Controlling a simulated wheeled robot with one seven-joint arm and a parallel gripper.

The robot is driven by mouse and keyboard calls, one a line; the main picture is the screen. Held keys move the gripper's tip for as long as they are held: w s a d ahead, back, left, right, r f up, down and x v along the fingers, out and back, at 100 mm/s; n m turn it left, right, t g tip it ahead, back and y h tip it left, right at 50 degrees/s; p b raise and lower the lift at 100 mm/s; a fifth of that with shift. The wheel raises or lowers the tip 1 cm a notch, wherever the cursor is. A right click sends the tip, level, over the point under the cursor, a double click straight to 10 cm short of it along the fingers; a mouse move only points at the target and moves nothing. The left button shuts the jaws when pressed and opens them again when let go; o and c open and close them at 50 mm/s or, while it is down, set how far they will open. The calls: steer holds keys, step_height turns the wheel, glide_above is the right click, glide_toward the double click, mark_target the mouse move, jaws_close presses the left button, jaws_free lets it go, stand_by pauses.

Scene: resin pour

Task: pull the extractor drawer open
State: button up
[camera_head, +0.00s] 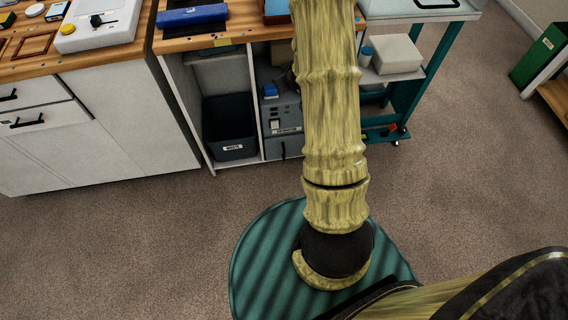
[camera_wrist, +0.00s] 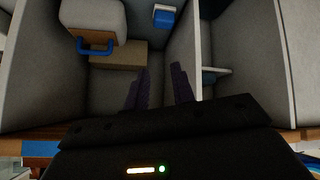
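The extractor (camera_head: 284,112) is a grey unit in the under-bench bay, partly hidden behind my arm. It has a pale switch and a small label on its front. A lower front panel (camera_head: 275,149) under the label looks closed; I cannot tell for sure that it is the drawer. My gripper is hidden in the head view. In the wrist view my gripper (camera_wrist: 161,70) shows two dark fingers apart, with nothing visible between them. They point into a bay beside a pale partition. A grey box with a blue handle (camera_wrist: 96,48) is to their left, apart from them.
A dark waste bin (camera_head: 230,127) stands left of the extractor. A white drawer cabinet (camera_head: 110,125) is further left, and a teal cart (camera_head: 402,98) stands at the right. The wooden bench edge (camera_wrist: 35,135) crosses the wrist view low down.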

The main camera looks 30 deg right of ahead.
steer(key=n+t+y+b, duration=0.1)
steer(key=t+b, duration=0.1)
steer(key=b, duration=0.6)
glide_above(284, 155)
steer(key=s+d, duration=0.2)
steer(key=d, duration=0.2)
step_height(284, 155, down, 18)
step_height(284, 155, down, 12)
steer(key=s+d+t+y+b, duration=0.1)
steer(key=s+d+t+b, duration=0.15)
steer(key=b, duration=0.45)
steer(key=s+f+t+y+b, duration=0.1)
steer(key=s+f+b, duration=0.3)
steer(key=f, duration=0.4)
steer(key=s+f+t+y+b, duration=0.1)
steer(key=s+f+y+b, duration=0.1)
steer(key=f+b, duration=0.3)
steer(key=s+a+f+t+y+b, duration=0.1)
steer(key=s+f+b, duration=0.3)
steer(key=f, duration=0.7)
steer(key=shift+s+f+n+t+y, duration=0.35)
steer(key=shift+s+n+t, duration=0.1)
steer(key=shift+s, duration=0.4)
steer(key=b+x, duration=0.8)
steer(key=x, duration=0.9)
steer(key=shift+w+f, duration=0.1)
steer(key=shift+w, duration=0.2)
